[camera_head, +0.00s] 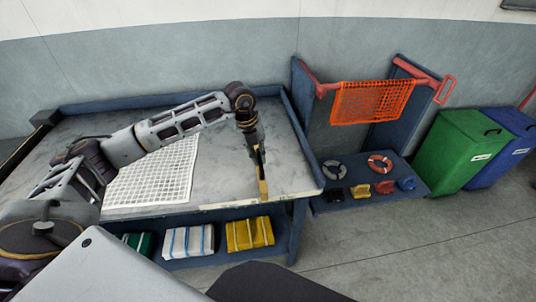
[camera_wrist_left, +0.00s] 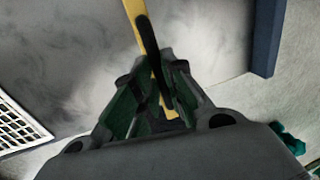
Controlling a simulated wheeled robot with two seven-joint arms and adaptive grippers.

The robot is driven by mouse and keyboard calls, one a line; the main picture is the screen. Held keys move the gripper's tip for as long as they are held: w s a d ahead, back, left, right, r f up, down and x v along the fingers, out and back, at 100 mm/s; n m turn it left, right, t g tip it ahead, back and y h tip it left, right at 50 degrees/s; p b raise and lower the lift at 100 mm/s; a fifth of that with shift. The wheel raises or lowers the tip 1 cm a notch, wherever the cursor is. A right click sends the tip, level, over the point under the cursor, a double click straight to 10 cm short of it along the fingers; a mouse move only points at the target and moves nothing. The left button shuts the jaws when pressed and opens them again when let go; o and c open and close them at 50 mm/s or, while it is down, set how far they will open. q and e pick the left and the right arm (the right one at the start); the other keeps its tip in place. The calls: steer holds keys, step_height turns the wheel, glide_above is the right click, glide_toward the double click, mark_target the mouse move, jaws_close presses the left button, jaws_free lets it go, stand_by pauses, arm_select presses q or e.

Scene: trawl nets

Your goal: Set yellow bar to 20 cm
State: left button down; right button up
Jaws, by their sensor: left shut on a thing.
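The yellow bar (camera_head: 263,188) is at the right part of the table, by its front edge. In the left wrist view the yellow bar (camera_wrist_left: 131,8) runs from the top down between the fingers. My left gripper (camera_head: 257,156) reaches down from above and is shut on the bar; it also shows in the left wrist view (camera_wrist_left: 151,85). A dark strip lies across part of the bar there. A pale strip (camera_head: 225,206) runs along the table's front edge; any marks on it are too small to read. My right gripper is not in view.
A white net (camera_head: 155,180) lies on the grey table (camera_head: 222,168), left of the bar. Folded striped bundles (camera_head: 188,241) sit on the shelf below. An orange net (camera_head: 371,101) hangs on a rack at right. Green (camera_head: 462,147) and blue (camera_head: 506,150) bins stand beyond.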

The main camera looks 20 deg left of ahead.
arm_select(q)
steer(key=shift+s+a, duration=0.65)
steer(key=shift+a, duration=0.2)
steer(key=c, duration=1.5)
jaws_free()
step_height(320, 180, up, 12)
steer(key=s+a, duration=0.1)
steer(key=a, duration=0.1)
steer(key=shift+f, duration=0.15)
steer(key=shift+s, duration=0.1)
